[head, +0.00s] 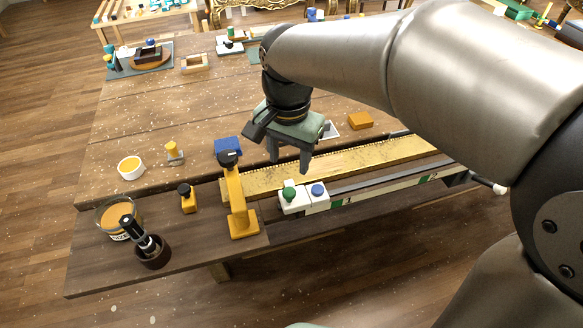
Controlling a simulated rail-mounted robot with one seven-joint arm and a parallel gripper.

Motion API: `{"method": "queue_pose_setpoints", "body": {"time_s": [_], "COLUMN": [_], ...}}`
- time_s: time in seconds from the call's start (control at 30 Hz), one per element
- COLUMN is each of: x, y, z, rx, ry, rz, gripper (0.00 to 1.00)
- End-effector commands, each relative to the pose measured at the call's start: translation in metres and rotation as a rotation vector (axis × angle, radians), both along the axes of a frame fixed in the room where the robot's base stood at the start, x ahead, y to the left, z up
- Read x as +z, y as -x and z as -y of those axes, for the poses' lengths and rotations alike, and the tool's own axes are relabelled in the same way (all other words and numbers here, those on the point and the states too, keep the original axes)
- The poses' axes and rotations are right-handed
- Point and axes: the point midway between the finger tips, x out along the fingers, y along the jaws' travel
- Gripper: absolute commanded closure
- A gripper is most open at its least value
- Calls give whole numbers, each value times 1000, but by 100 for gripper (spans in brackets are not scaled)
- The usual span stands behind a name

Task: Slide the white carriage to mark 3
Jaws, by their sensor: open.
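The white carriage (297,206) sits at the left end of a long rail (385,184) along the table's front edge. It shows as two white blocks side by side, one with a green knob (289,194), the other with a blue knob (318,190). I cannot tell whether they are one piece. Pale labels and green patches line the rail's front; the mark numbers are too small to read surely. My gripper (289,167) is open and empty, pointing down, behind and above the carriage and apart from it. My arm hides part of the table to the right.
A yellow post with a black head (237,204) stands close left of the carriage. A speckled yellow strip (340,166) runs behind the rail. A blue block (227,147) and an orange block (360,121) lie farther back. A glass jar (112,218) stands front left. The left middle tabletop is mostly clear.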

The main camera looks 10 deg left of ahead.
Motion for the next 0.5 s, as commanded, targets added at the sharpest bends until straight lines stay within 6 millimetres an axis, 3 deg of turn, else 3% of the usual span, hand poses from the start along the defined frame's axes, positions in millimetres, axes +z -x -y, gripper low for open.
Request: {"method": "queue_pose_setpoints", "body": {"time_s": [0.3,0.5], "x": [-66,-90], "y": [1,0], "z": [1,0], "rx": [0,0], "ry": [2,1], "rz": [-3,-1], "gripper": [52,52]}}
